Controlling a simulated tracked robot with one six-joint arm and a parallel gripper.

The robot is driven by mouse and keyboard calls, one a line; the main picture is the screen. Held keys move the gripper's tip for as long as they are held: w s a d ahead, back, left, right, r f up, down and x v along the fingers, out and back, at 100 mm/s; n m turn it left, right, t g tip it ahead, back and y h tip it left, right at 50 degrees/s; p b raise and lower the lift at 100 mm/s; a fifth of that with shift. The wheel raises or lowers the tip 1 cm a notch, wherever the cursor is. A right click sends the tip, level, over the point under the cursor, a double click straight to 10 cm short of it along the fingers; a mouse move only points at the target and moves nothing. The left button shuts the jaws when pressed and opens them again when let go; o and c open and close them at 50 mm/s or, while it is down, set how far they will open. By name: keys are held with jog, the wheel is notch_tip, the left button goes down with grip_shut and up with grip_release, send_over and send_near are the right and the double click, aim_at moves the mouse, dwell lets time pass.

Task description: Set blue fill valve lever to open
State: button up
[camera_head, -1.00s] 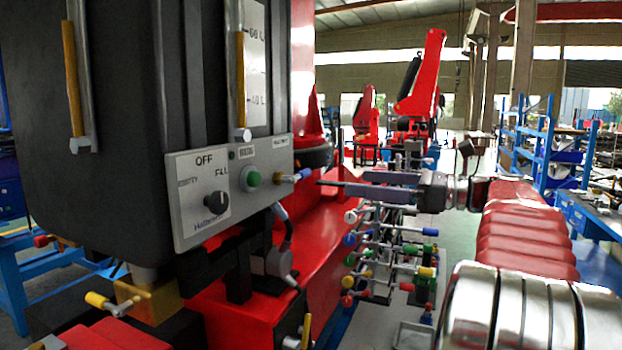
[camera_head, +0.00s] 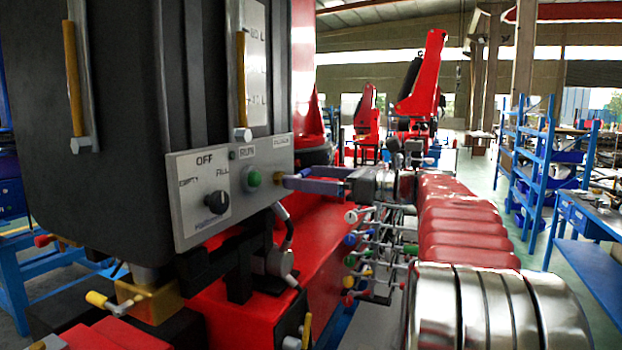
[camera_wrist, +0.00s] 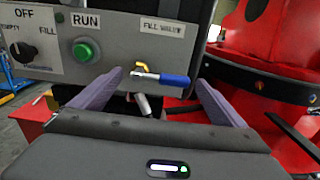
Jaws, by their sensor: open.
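The blue fill valve lever (camera_wrist: 173,80) sticks out to the right from its brass valve (camera_wrist: 142,67), under the "FILL VALVE" label on the grey panel. It lies nearly level. In the wrist view my gripper (camera_wrist: 158,80) is open, with one purple finger left of the lever and the other to its right. The lever shows between the fingertips, and I see no grip on it. In the head view my gripper (camera_head: 298,179) reaches left to the panel's right end, where the fingers partly hide the lever.
The grey panel (camera_head: 187,230) also has a dark rotary knob (camera_head: 216,203) and a green RUN button (camera_head: 253,179). A black tank (camera_head: 85,130) stands above. A row of coloured levers (camera_head: 360,260) lies below my arm. A red machine body (camera_wrist: 258,45) is close on the right.

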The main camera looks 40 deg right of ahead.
jog(key=shift+w, duration=0.15)
jog(key=shift+c, duration=0.3)
jog(key=c, duration=1.5)
